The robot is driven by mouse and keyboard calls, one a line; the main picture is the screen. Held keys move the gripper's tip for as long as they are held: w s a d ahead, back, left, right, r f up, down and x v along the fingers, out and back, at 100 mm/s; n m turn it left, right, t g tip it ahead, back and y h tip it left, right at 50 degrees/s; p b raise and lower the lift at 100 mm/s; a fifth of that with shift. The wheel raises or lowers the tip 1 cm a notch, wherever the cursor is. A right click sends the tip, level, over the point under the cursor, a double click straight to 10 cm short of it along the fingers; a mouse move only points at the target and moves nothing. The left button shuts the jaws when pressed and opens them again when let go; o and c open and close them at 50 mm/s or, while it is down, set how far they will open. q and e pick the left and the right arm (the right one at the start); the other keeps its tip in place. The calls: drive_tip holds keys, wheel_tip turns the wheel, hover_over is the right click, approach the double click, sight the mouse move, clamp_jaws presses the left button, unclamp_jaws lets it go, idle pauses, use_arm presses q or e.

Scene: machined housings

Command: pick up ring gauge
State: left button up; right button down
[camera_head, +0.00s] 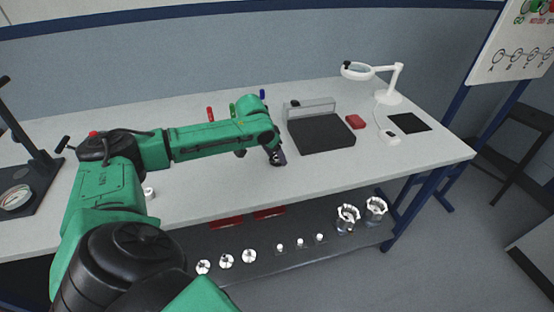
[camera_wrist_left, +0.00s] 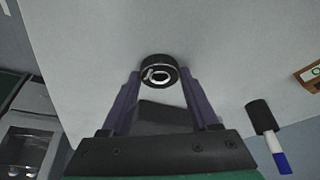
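The ring gauge (camera_wrist_left: 158,72) is a short black ring with a bright metallic bore. In the left wrist view it is on the pale tabletop at the tips of my left gripper (camera_wrist_left: 160,76). The two dark purple fingers stand apart on either side of it, very close to its edges; I see no clear grip on it. In the head view my left gripper (camera_head: 279,156) is low over the table, left of the dark pad, and the ring gauge cannot be made out there. My right gripper is out of view.
A lower shelf (camera_head: 300,262) holds small parts.

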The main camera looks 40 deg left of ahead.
use_arm(q)
clamp_jaws()
drive_tip(key=shift+r, duration=0.1)
drive_tip(key=shift+r, duration=0.55)
wheel_tip(320, 180, up, 19)
drive_tip(key=shift+p, duration=0.4)
